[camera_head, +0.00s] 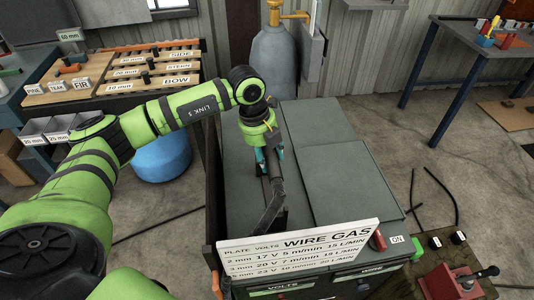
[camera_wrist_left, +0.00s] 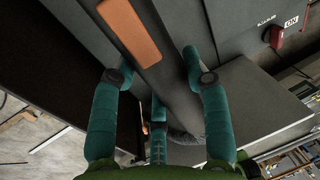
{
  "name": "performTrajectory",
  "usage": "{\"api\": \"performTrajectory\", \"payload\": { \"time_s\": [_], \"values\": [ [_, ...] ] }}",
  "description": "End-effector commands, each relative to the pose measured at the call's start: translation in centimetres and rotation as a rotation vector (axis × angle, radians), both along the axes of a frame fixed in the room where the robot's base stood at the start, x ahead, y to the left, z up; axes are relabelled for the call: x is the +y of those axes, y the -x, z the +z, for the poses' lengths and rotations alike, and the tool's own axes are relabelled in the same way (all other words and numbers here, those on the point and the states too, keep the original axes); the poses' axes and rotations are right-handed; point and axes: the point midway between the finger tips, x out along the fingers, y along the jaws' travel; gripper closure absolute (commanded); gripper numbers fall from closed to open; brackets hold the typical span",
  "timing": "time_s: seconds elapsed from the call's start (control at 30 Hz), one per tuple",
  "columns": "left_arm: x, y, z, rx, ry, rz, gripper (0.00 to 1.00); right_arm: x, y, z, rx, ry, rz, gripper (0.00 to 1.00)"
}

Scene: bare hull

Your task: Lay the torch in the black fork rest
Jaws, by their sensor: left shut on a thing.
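My left gripper (camera_head: 269,160) hangs over the dark grey welding machine (camera_head: 335,175) with its teal fingers around the torch (camera_head: 274,195). The torch is long and dark, slants down from the fingers, and bends toward its lower end behind the white sign. I cannot make out the black fork rest for certain in either view. My right gripper is not in view.
A white WIRE GAS sign (camera_head: 300,247) stands along the machine's front edge. A grey gas cylinder (camera_head: 281,60) stands behind. A blue stool (camera_head: 162,157) stands left. The machine's right top is clear.

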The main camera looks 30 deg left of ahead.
Motion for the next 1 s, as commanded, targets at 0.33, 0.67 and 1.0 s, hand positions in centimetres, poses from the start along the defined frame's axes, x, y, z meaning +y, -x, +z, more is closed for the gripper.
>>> {"api": "performTrajectory", "payload": {
  "time_s": [0.33,0.67,1.0],
  "values": [
    [-0.2,0.3,-1.3,-0.007,0.004,0.001,1.00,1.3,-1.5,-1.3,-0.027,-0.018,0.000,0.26],
    [-0.2,0.3,-4.5,-0.006,0.005,0.001,1.00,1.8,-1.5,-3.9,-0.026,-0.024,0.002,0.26],
    [-0.2,0.2,-7.8,-0.008,0.004,0.002,1.00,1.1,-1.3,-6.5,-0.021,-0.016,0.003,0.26]
  ]
}}
